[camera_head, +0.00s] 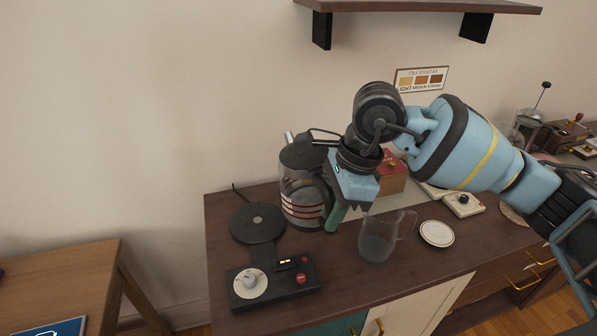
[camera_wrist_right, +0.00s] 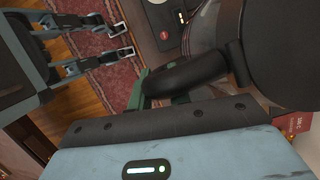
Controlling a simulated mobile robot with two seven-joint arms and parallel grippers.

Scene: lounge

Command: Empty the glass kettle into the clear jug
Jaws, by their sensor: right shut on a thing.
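The glass kettle (camera_head: 299,207), with a dark lid and red and white bands, is upright beside its round black base (camera_head: 258,222), off to the right. I cannot tell whether its bottom touches the counter. My right gripper (camera_head: 336,217) has its green fingers shut on the kettle's black handle, which also shows in the right wrist view (camera_wrist_right: 190,72). The clear jug (camera_head: 377,246) stands upright on the counter, right of the kettle and apart from it. Whether it holds liquid is unclear. The kettle's liquid level is hard to make out.
A black control box (camera_head: 274,283) with a dial and red buttons sits at the counter's front left. A white saucer (camera_head: 437,233) lies right of the jug. A red box (camera_head: 393,178) stands behind my right gripper. A shelf (camera_head: 420,6) hangs above.

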